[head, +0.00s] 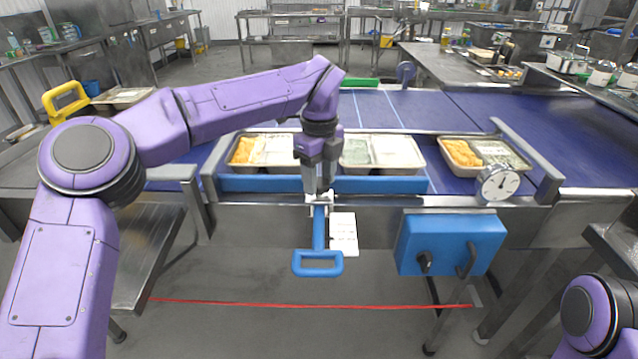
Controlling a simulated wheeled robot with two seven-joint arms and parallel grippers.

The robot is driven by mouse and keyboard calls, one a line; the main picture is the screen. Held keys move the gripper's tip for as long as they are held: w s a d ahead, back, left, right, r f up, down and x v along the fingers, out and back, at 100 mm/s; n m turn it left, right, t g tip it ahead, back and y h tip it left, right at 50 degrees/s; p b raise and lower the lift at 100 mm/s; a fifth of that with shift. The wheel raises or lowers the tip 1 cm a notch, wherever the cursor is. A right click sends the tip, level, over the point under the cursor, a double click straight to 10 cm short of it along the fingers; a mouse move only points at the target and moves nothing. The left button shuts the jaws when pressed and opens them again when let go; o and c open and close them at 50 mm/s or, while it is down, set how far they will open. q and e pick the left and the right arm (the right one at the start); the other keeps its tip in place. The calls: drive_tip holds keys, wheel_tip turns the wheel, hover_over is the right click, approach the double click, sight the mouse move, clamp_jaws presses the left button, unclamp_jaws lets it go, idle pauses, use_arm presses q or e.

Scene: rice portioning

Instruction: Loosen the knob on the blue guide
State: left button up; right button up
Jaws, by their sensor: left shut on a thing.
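The blue guide (385,185) is a long bar along the near edge of the conveyor, in front of the trays. My left gripper (319,188) points straight down at the guide's front side, near its middle. Its fingers are shut on what appears to be the guide's knob, which they mostly hide. A pale bracket shows just under the fingertips. A blue handle with a loop end (318,263) hangs directly below the fingers; I cannot tell whether they touch it. My right gripper is out of view.
Food trays (409,168) stand on the blue conveyor belt (590,130) behind the guide. A round dial (498,184) and a blue box (450,243) with a dark knob and lever are at the right front. A white card (343,232) hangs beside the blue handle.

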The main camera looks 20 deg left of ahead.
sight(319, 181)
use_arm(q)
drive_tip(key=shift+r+n, duration=0.15)
drive_tip(key=shift+n, duration=0.35)
drive_tip(key=o, duration=1.1)
drive_tip(key=shift+c, duration=0.2)
wheel_tip(319, 181, up, 10)
drive_tip(key=p, duration=0.1)
drive_tip(key=shift+r, duration=0.2)
